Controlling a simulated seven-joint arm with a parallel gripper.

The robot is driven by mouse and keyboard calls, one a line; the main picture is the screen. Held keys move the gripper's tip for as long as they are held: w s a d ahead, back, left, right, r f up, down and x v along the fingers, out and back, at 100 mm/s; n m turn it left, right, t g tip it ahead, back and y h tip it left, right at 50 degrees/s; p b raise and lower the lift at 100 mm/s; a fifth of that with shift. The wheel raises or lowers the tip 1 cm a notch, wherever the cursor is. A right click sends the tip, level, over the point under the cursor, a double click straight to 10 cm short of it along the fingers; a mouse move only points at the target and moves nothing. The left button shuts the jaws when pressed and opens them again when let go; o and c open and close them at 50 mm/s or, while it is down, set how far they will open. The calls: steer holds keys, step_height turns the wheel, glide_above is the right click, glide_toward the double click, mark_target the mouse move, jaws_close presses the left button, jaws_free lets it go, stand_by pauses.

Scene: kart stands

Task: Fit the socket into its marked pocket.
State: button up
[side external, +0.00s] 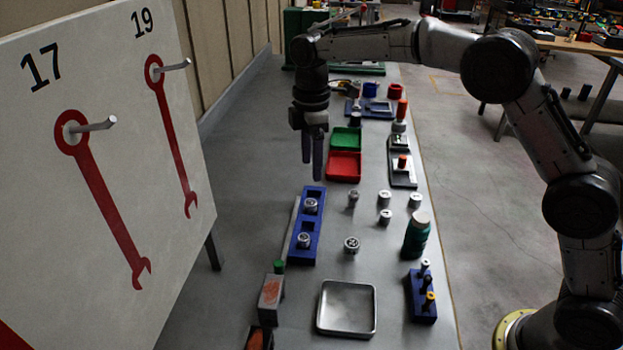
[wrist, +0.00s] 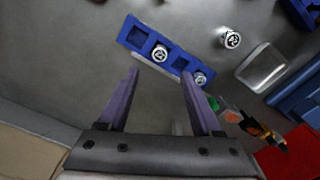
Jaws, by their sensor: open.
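The blue socket holder (side external: 293,262) lies on the bench with a row of square pockets. It also shows in the wrist view (wrist: 170,45). Two silver sockets sit in it: one in a middle pocket (side external: 310,206) and one nearer the side camera (side external: 304,240). In the wrist view, the pocket at its left end looks empty, and so does one between the two sockets. Several loose silver sockets, one of them (side external: 351,245) nearest the tray, stand right of the holder. Their size marks are too small to read. My gripper (side external: 312,168) is open and empty, above the holder's far end.
A metal tray (side external: 347,331), a green bottle (side external: 416,235) and a blue bit stand (side external: 423,302) stand nearby. Red (side external: 344,167) and green (side external: 345,139) bins lie beyond the holder. A white tool board (side external: 100,130) with pegs rises at the left. Bare bench surrounds the loose sockets.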

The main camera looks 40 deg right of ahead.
steer(key=shift+r, duration=1.1)
steer(key=s+d+r+m+t, duration=0.2)
steer(key=s+d+r+m, duration=0.25)
steer(key=s, duration=0.35)
steer(key=s+d+r+m+t, duration=0.1)
steer(key=s+d+r+m, duration=0.3)
steer(key=s, duration=0.5)
steer(key=s+d+f+m+t, duration=0.1)
steer(key=s+f+m, duration=0.2)
steer(key=s, duration=0.5)
steer(key=s+d+f+m+t, duration=0.1)
steer(key=s+f+m, duration=0.1)
steer(key=s, duration=0.7)
steer(key=shift+s+d+f+m+t, duration=0.25)
steer(key=shift+d+f+m+t, duration=0.05)
steer(key=shift+f+m, duration=0.15)
